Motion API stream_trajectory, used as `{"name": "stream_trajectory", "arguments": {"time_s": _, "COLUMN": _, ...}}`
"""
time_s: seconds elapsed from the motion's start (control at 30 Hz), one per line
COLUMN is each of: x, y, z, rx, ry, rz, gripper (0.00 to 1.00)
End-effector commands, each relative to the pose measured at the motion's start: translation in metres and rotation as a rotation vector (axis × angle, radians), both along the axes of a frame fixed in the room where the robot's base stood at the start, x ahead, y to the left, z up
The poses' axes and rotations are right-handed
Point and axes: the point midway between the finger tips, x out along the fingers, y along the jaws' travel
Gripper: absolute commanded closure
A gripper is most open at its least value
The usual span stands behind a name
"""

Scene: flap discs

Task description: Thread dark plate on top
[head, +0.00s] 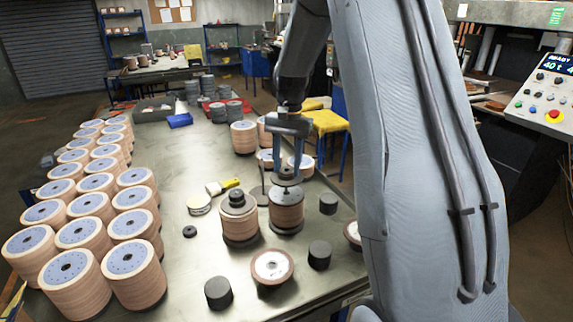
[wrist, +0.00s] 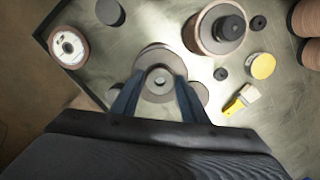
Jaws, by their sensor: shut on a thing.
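My gripper (head: 288,175) is shut on the raised round hub of a dark plate (head: 286,190). The plate sits level at the top of a stack of tan flap discs (head: 286,213); whether it rests fully on the stack or is threaded, I cannot tell. In the wrist view, my gripper's fingers (wrist: 159,82) flank a grey ring with a centre hole, above a wider round plate (wrist: 160,55). Left of it, a second disc stack (head: 239,224) carries a dark plate with a hub (head: 237,199); it also shows in the wrist view (wrist: 229,28).
Many disc stacks (head: 133,228) fill the table's left side. Dark cylinders (head: 218,292) (head: 319,255) (head: 328,203) and a single disc (head: 272,266) stand nearby. A yellow-handled brush (head: 222,186) and a small dark ring (head: 190,231) lie left. Bare table (head: 185,270) shows at the front left.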

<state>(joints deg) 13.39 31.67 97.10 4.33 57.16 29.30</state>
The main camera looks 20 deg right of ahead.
Motion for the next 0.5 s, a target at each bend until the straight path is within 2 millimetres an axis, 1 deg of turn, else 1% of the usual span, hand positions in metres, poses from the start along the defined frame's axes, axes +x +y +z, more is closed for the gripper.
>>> {"name": "stream_trajectory", "arguments": {"time_s": 0.5, "x": 0.000, "y": 0.000, "z": -0.011, "rx": 0.000, "ry": 0.000, "rz": 0.000, "gripper": 0.96}}
